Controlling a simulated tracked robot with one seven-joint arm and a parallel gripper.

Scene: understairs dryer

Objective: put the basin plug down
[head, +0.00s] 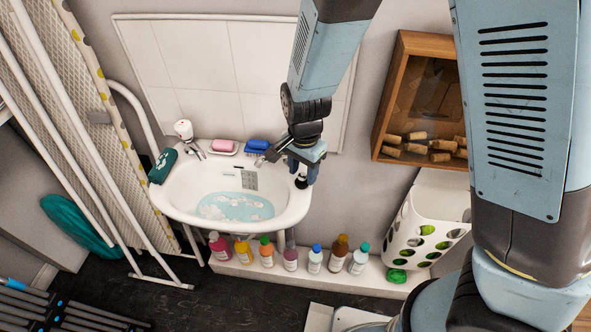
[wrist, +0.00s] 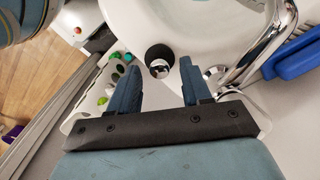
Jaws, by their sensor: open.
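The basin plug is a black round stopper with a shiny metal top. In the wrist view the plug (wrist: 160,56) rests on the white basin rim, between and just beyond my fingertips. In the head view the plug (head: 301,183) is a small dark shape on the right rim of the basin (head: 182,197). My gripper (head: 303,173) points down over that rim. It also shows in the wrist view (wrist: 160,72), with its two blue fingers apart and nothing clamped between them. The basin holds bluish water with white suds.
A chrome tap (wrist: 262,50) and a blue brush (wrist: 295,58) are close on the right in the wrist view. A pink soap (head: 223,146) lies behind the basin. Several bottles (head: 314,260) line a ledge below. A white holed basket (head: 425,222) stands right.

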